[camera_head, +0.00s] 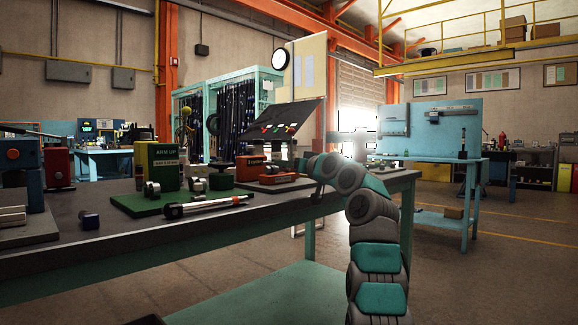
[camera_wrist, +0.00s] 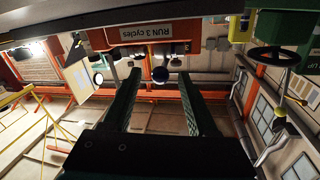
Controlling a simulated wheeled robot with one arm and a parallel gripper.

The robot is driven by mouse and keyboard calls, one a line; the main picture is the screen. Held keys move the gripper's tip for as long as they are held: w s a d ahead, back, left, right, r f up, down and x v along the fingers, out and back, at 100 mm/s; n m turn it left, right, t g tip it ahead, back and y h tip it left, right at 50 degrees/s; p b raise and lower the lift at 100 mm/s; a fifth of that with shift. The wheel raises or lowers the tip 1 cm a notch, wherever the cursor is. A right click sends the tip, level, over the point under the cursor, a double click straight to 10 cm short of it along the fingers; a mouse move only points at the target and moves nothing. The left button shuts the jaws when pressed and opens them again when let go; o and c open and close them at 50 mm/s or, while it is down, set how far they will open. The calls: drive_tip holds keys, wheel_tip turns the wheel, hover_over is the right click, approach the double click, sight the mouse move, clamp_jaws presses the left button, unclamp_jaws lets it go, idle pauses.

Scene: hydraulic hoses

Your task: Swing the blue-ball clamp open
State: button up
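The blue ball (camera_wrist: 161,74) shows in the wrist view as a small dark-blue knob in front of the orange block labelled "RUN 3 cycles" (camera_wrist: 152,32). My gripper (camera_wrist: 160,76) is open, its two long dark fingers on either side of the ball in the picture. I cannot tell whether the ball is truly between the fingers in depth. In the head view my gripper (camera_head: 303,166) is at the bench's right part, beside the orange block (camera_head: 250,167). The ball and the clamp's arm cannot be made out there.
A tilted dark board (camera_head: 270,119) stands behind. Open floor lies to the right.

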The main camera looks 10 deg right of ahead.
clamp_jaws()
idle(1.3)
